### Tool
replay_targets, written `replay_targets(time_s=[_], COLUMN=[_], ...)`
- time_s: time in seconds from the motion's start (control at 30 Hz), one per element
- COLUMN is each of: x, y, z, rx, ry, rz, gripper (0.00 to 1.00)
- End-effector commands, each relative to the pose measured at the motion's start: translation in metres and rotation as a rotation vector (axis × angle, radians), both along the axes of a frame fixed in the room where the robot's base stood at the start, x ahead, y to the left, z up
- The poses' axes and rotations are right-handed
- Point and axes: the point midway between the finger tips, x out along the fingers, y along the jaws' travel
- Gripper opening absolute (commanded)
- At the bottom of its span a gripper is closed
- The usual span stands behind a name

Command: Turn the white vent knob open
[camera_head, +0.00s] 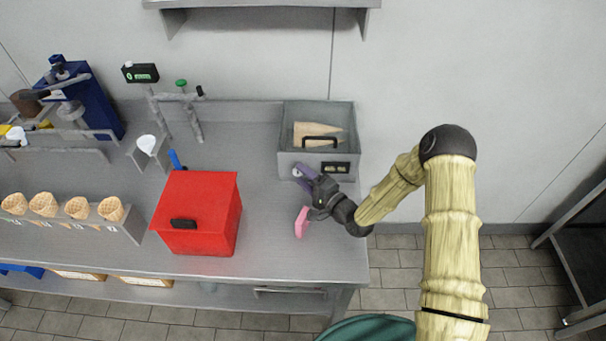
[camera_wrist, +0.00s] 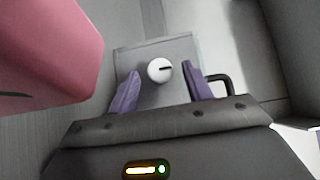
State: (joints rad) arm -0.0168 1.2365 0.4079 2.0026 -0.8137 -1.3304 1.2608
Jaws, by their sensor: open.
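The white vent knob (camera_wrist: 160,69) shows in the wrist view as a round cap on a grey plate (camera_wrist: 135,60), with a dark pointer mark toward the right. My gripper (camera_wrist: 161,73) is open. Its two purple fingers appear on the left and right of the knob, with visible gaps on both sides; whether the tips reach down to its level I cannot tell. In the head view my gripper (camera_head: 303,178) is at the front left of a grey bin (camera_head: 290,163) on the counter. The knob is not visible there.
The bin holds cone-shaped pieces (camera_head: 318,130) and has a dark handle, seen close to my right finger in the wrist view (camera_wrist: 226,85). A pink object (camera_head: 301,222) is close to my gripper. A red box (camera_head: 200,210) stands left on the counter (camera_head: 270,250).

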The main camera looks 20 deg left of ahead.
Motion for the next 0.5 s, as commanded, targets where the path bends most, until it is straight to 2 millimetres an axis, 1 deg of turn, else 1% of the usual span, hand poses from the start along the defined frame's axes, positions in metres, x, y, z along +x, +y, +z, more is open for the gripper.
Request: replay_targets(time_s=[0.1,0.33,0.37,0.5], x=[0.0033,0.0034,0.0034,0.0032], y=[0.0047,0.0047,0.0047,0.0046], z=[0.0002,-0.0003,-0.0003,-0.0003], rx=[0.000,0.000,0.000,0.000], ry=[0.000,0.000,0.000,0.000], rz=[-0.002,-0.001,-0.001,-0.001], gripper=[0.50,0.50,0.46,0.18])
